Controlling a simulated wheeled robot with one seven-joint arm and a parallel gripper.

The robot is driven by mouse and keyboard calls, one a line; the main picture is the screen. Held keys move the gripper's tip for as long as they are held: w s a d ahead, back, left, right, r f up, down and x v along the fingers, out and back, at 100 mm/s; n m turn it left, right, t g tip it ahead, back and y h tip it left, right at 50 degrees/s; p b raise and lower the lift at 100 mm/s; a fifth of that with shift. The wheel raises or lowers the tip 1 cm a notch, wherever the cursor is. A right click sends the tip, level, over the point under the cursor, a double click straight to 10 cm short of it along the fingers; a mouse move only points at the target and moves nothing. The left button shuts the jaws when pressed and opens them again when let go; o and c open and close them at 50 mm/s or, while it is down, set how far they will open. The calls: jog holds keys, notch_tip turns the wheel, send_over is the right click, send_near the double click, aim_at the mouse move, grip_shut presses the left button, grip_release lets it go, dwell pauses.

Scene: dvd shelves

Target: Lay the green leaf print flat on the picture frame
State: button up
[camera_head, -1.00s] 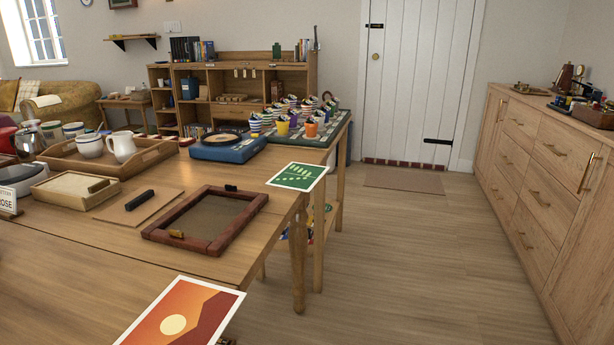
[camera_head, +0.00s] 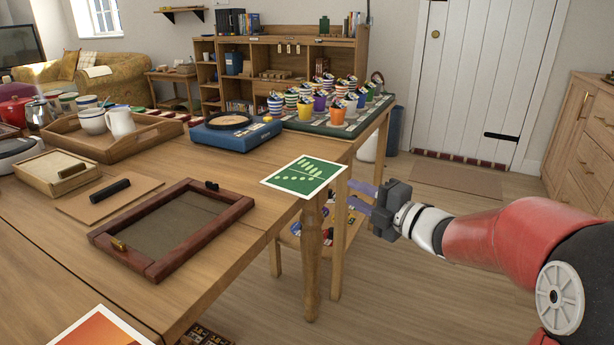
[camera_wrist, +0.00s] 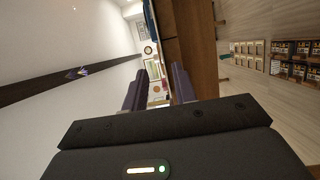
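The green leaf print (camera_head: 304,177) is a green card with a white border and pale leaf shapes. It lies at the table's right corner, partly over the edge. The picture frame (camera_head: 222,225) is a dark reddish wooden rectangle lying flat on the table, left of the print. A grey-brown panel shows inside it, with a brass piece and a black piece on its rim. My gripper (camera_head: 350,194) is just right of the print, beyond the table edge, with its fingers pointing left at it. The purple fingers, also in the wrist view (camera_wrist: 158,90), are apart with nothing held.
An orange print (camera_head: 100,328) lies at the table's near edge.

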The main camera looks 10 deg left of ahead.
jog(key=x, duration=0.2)
send_near(306, 174)
jog(key=shift+w+a+p, duration=0.2)
jog(key=shift+w+a, duration=0.15)
jog(key=shift+w, duration=0.25)
jog(key=shift+w+a+p, duration=0.2)
jog(key=shift+w+a, duration=0.15)
jog(key=shift+w, duration=0.25)
grip_shut()
